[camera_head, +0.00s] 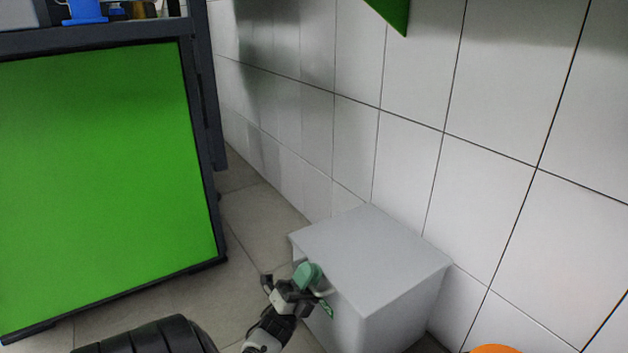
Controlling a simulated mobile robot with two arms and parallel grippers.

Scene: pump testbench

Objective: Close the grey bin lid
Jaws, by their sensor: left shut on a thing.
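The grey bin (385,318) stands on the floor against the tiled wall. Its flat grey lid (375,245) lies level over the top of the bin, and no gap shows between lid and body. My right gripper is not in view.
A testbench with a large green panel (105,185) in a dark frame stands on the left. Tiled floor (262,222) is free between it and the bin. White wall tiles (500,100) rise close behind the bin. An orange rounded thing (495,348) shows at the bottom edge.

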